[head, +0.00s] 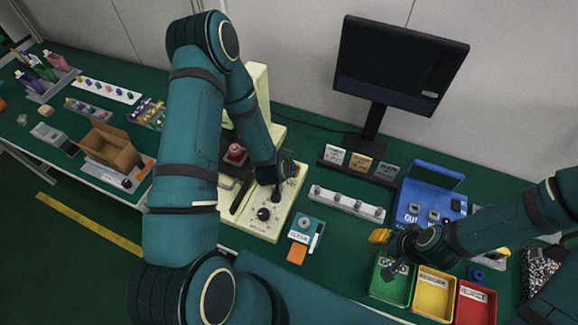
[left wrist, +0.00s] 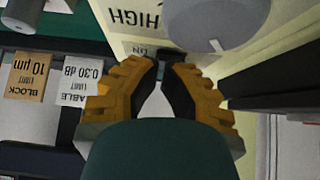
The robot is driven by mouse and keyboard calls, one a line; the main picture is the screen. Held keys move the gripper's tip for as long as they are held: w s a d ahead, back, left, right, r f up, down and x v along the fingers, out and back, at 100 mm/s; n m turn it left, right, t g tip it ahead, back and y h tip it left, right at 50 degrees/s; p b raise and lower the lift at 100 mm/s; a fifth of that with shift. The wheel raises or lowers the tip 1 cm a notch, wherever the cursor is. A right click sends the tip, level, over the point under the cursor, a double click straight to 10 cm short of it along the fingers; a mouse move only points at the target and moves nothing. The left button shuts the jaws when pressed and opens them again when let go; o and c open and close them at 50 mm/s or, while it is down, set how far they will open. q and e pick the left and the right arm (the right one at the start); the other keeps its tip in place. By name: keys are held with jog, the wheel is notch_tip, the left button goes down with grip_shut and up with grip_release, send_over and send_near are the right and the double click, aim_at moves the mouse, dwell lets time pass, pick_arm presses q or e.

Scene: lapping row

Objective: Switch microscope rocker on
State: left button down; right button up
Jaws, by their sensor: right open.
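A cream instrument (head: 285,215) with black knobs on its panel stands under my left arm; I take it for the microscope. In the left wrist view its panel (left wrist: 125,18) carries HIGH and ON lettering and a grey knob (left wrist: 215,18). A small black part (left wrist: 170,47), which looks like the rocker, sits by the ON lettering, just beyond the fingertips. My left gripper (left wrist: 160,66) has its yellow fingers drawn together at the tips, with nothing visible between them. Contact with the rocker cannot be told. My right gripper (head: 385,255) is open and empty above the coloured bins.
A monitor (head: 400,65) stands behind. Label cards (head: 360,163), a white connector strip (head: 345,203) and a blue case (head: 428,200) lie to the right. Green (head: 390,297), yellow (head: 433,306) and red (head: 474,309) bins stand in front. A cardboard box (head: 108,150) is left.

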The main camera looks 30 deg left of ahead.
pick_arm(q)
jog(key=shift+s+f+b, duration=0.1)
jog(key=shift+f+b, duration=0.35)
jog(key=shift+b, duration=0.05)
pick_arm(e)
jog(key=shift+f, duration=0.95)
pick_arm(q)
jog(key=shift+r+p, duration=0.25)
jog(key=shift+p, duration=0.05)
pick_arm(e)
jog(key=shift+r, duration=0.35)
pick_arm(q)
jog(key=shift+w+r, duration=0.35)
jog(key=shift+w, duration=0.35)
jog(key=shift+r, duration=0.1)
pick_arm(e)
jog(key=shift+r, duration=0.1)
